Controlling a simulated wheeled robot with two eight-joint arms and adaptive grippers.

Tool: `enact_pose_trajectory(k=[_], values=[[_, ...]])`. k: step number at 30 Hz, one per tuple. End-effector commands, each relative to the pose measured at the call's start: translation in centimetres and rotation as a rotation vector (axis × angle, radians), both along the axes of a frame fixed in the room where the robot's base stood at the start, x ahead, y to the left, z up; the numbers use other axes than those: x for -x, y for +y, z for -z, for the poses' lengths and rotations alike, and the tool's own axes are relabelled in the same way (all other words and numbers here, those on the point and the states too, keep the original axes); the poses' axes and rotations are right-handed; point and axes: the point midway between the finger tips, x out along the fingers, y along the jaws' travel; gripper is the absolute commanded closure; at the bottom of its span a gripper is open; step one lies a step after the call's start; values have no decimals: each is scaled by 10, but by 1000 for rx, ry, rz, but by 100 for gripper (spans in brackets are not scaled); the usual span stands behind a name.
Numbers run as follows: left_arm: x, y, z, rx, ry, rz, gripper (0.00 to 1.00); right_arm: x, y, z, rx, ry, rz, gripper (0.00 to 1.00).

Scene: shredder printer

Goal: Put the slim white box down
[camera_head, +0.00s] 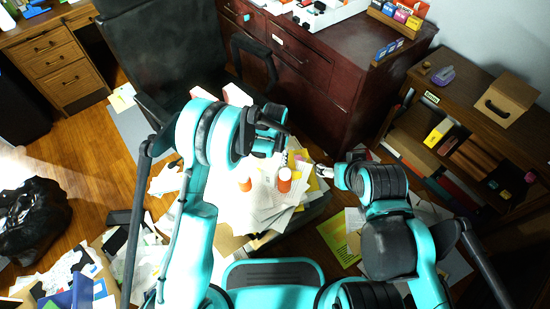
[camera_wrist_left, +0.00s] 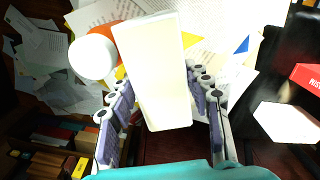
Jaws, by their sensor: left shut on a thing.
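The slim white box (camera_wrist_left: 158,75) is between the fingers of my left gripper (camera_wrist_left: 160,92) in the left wrist view, with its pale long face towards the camera. My left gripper is shut on it, above the paper-covered surface. In the head view my left gripper (camera_head: 268,130) is dark and partly hidden by its own wrist, and I cannot make out the box there. My right gripper (camera_head: 326,172) is small and low near the papers' right edge; its finger opening is unclear.
Orange bottles (camera_head: 284,181) with white caps stand on the heaped papers (camera_head: 265,212); one shows beside the box in the left wrist view (camera_wrist_left: 95,53). A dark chair (camera_head: 165,45), a reddish cabinet (camera_head: 320,75) and a bookshelf (camera_head: 465,100) surround the area. Papers litter the floor.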

Motion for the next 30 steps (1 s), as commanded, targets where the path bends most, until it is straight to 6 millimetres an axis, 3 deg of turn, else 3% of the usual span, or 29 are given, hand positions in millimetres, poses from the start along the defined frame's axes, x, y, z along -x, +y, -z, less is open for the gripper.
enact_pose_trajectory(k=[1, 3, 14, 17, 30], values=[[0, 0, 1, 0, 0, 0, 43, 0, 0, 1, 0, 0, 0, 30], [0, 0, 1, 0, 0, 0, 30, 0, 0, 1, 0, 0, 0, 30], [0, 0, -3, 0, 0, 0, 30, 0, 0, -3, 0, 0, 0, 30], [0, 0, -16, 0, 0, 0, 30, 0, 0, -9, 0, 0, 0, 30], [0, 0, -106, 0, 0, 0, 30, 0, 0, -42, 0, 0, 0, 30]])
